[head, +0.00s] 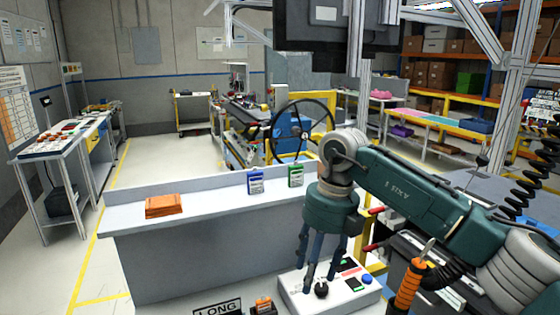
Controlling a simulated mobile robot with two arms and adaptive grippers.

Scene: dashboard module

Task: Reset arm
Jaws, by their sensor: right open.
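My right arm comes in from the right, and my right gripper (321,284) points down over a light control box (300,296) at the bottom of the head view. The gripper is open, with its fingers around or just above a black knob (321,290) on the box. I cannot tell whether they touch it. A blue button (367,280) and green and red parts show on the box to the right of the fingers. My left gripper is not in view.
A grey counter (215,190) stands ahead, with an orange stack (163,206), a blue device (256,182) and a green device (296,175) on it. An orange-handled tool (408,285) stands close to my right arm. Open floor lies at the left.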

